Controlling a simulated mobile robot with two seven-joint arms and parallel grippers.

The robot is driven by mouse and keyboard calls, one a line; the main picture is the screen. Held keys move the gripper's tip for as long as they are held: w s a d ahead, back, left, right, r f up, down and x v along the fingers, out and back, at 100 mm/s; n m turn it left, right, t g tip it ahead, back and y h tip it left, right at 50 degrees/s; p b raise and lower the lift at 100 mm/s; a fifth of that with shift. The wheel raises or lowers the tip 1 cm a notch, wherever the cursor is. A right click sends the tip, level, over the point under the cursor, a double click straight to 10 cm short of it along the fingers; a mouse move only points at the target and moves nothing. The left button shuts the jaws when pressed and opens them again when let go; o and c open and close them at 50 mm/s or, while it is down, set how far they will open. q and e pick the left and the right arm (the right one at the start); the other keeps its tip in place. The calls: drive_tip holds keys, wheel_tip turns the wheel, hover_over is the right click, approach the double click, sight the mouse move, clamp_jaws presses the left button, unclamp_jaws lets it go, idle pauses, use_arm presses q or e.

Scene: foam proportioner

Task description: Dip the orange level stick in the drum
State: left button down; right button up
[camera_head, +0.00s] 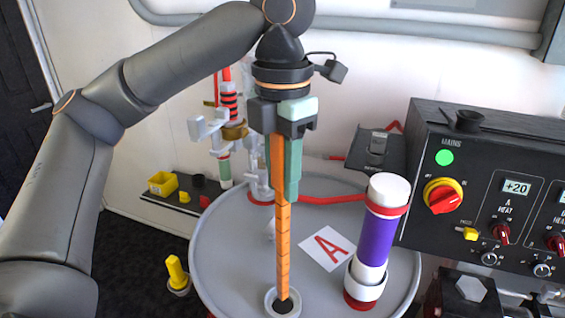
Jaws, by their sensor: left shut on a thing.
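The orange level stick (281,225) hangs upright from my left gripper (285,150), which is shut on its upper part. The stick has dark marks along its length. The grey drum (228,264) stands below, with a white label bearing a red letter A on its lid. The stick's lower end is at the round, light-rimmed opening (270,304) near the front of the lid. The end lies over the dark hole; I cannot tell how deep it reaches. My right gripper is not in view.
A purple and white cylinder (379,235) with red bands stands on the lid, right of the stick. A black control panel (480,190) is at the right. A hose and valve assembly (232,130) stands behind. A yellow-topped plug (176,273) is left of the drum.

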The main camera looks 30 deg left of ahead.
use_arm(q)
hover_over(283, 279)
drive_tip(key=shift+w+a+f, duration=0.1)
drive_tip(key=shift+w+f, duration=0.05)
drive_tip(key=shift+f, duration=1.35)
drive_tip(key=shift+w+a+f, duration=0.1)
drive_tip(key=shift+a+f, duration=0.05)
drive_tip(key=shift+f, duration=1.3)
drive_tip(key=shift+w+a+f, duration=0.1)
drive_tip(key=shift+w+f, duration=0.05)
drive_tip(key=shift+f, duration=1.35)
drive_tip(key=shift+f+b, duration=2.55)
drive_tip(key=shift+f, duration=4.5)
